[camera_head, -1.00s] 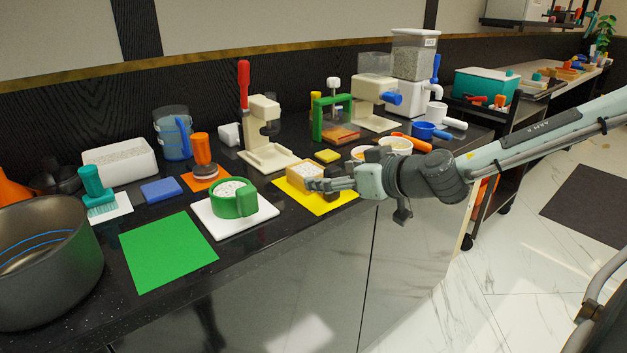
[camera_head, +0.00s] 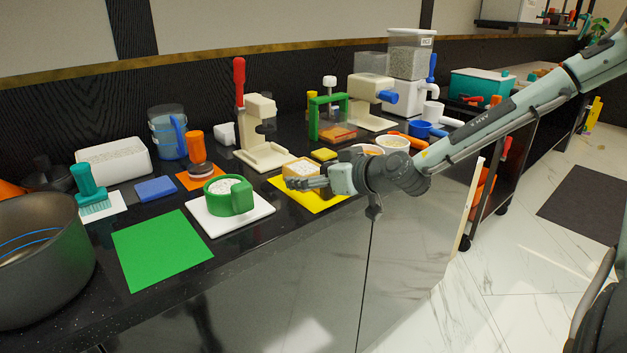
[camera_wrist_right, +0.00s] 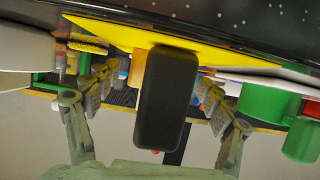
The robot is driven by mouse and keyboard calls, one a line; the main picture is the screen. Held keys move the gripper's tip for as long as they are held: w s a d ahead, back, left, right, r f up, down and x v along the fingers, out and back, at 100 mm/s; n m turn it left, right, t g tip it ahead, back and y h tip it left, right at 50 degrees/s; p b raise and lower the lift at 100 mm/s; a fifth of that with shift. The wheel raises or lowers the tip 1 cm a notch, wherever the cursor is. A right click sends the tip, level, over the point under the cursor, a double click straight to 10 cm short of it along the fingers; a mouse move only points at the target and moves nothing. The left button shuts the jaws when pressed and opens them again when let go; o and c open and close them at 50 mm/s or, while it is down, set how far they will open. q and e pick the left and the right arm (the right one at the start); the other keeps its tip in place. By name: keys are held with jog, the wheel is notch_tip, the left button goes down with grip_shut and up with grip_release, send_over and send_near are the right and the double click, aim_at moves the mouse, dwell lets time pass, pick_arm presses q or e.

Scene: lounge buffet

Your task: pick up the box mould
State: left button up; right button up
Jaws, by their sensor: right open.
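The box mould (camera_head: 301,167) is a small light-wood box with white filling on top. It sits on a yellow mat (camera_head: 318,202) near the counter's front edge. My right gripper (camera_head: 300,183) is open and low at the near side of the mould, covering part of its front. In the right wrist view the picture is upside down. The open fingers of the gripper (camera_wrist_right: 155,95) stand apart, and a sliver of the mould (camera_wrist_right: 138,67) shows between them. A dark block in the middle hides most of it. Contact cannot be told. My left gripper is not in view.
A green round mould (camera_head: 229,195) on a white board (camera_head: 258,210) stands just left. A green mat (camera_head: 160,250) and a large pot (camera_head: 45,270) lie farther left. Bowls (camera_head: 393,142) and a cream press (camera_head: 262,153) stand behind. The floor right of the counter is open.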

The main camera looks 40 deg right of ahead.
aim_at(312, 172)
jog(key=shift+c, duration=0.6)
jog(key=c, duration=1.2)
jog(key=shift+r, duration=0.15)
jog(key=shift+c, duration=0.2)
jog(key=shift+r, duration=0.3)
jog(key=r, duration=0.4)
jog(key=shift+s+a+p, duration=0.1)
jog(key=shift+a+p, duration=0.1)
jog(key=shift+p, duration=0.15)
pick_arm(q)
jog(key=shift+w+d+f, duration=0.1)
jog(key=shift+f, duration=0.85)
pick_arm(e)
jog(key=s+a+r, duration=0.6)
jog(key=a, duration=0.3)
jog(key=shift+s, duration=0.25)
jog(key=shift+a+r, duration=0.1)
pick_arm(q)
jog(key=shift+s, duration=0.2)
